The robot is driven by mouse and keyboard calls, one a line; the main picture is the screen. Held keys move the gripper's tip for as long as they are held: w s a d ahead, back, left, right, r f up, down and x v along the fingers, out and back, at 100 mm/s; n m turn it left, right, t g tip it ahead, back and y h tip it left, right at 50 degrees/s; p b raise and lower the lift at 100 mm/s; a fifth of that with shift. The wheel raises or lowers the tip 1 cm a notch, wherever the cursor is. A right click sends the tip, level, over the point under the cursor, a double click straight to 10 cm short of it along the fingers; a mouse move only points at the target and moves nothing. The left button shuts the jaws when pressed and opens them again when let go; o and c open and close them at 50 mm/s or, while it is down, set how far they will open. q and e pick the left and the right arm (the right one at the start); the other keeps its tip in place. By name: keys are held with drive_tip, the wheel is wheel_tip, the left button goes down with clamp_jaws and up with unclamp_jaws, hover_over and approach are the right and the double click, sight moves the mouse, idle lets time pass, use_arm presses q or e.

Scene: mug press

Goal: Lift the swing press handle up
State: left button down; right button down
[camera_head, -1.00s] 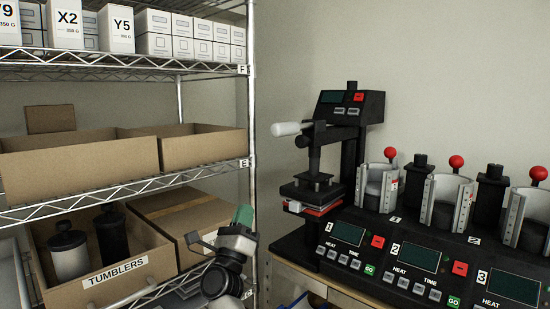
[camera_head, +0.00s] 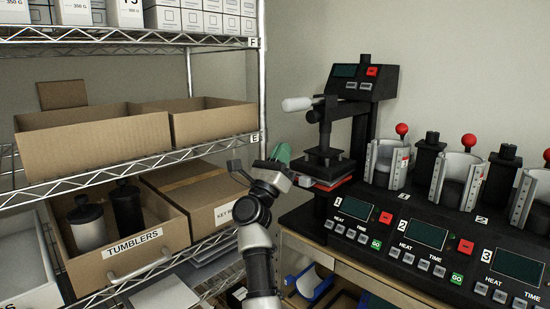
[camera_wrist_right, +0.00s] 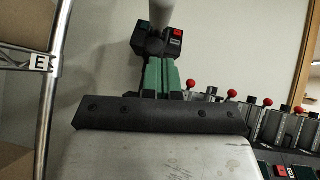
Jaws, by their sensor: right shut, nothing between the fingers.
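The swing press (camera_head: 330,150) is black and stands at the left end of the press bench. Its handle has a pale white grip (camera_head: 297,104) that points left, roughly level, above the press plates. My right gripper (camera_head: 281,153) has green fingertips, shut and empty, below the white grip and left of the press plates, apart from the grip. In the right wrist view the green fingers (camera_wrist_right: 160,76) are together, with the white grip (camera_wrist_right: 161,12) beyond them at the top edge. My left gripper is in neither view.
A wire shelf (camera_head: 261,75) with cardboard boxes stands close on the left of my right arm. Mug presses with red-knobbed levers (camera_head: 402,129) line the bench to the right. A blue bin (camera_head: 312,283) lies below the bench.

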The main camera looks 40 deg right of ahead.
wheel_tip(320, 180, up, 6)
drive_tip(key=w+d+p, duration=0.1)
drive_tip(key=d+p, duration=0.1)
drive_tip(key=p, duration=0.1)
drive_tip(key=shift+d+r, duration=0.15)
drive_tip(key=shift+w, duration=0.1)
